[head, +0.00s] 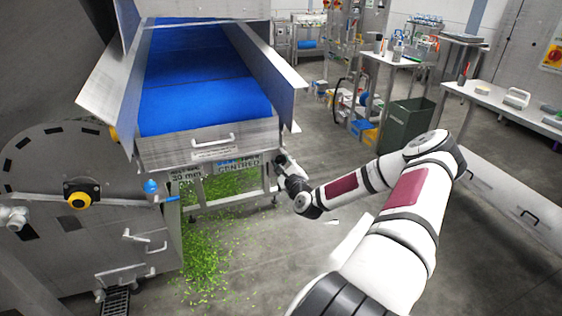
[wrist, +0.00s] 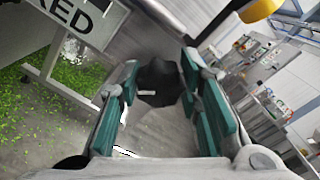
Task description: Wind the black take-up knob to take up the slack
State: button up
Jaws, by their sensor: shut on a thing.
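The black take-up knob (wrist: 158,78) sits between the green-padded fingers of my gripper (wrist: 160,92) in the wrist view. It is dark and faceted, with a small pale mark on its face. The fingers are closed on its two sides. In the head view my gripper (head: 283,164) is at the right front corner of the conveyor with the blue belt (head: 200,100), beside its end frame. The knob is too small and too covered by my gripper to make out clearly there.
A sign reading "RED" (wrist: 82,18) is close at the left in the wrist view, and a yellow part (wrist: 258,9) is at the top. Green leaf scraps (head: 212,235) litter the floor under the conveyor. A green bin (head: 408,122) and tables stand at the right.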

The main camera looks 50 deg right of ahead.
jog(key=o, duration=1.2)
jog(key=shift+c, duration=0.2)
jog(key=v, duration=1.2)
jog(key=shift+f, duration=0.1)
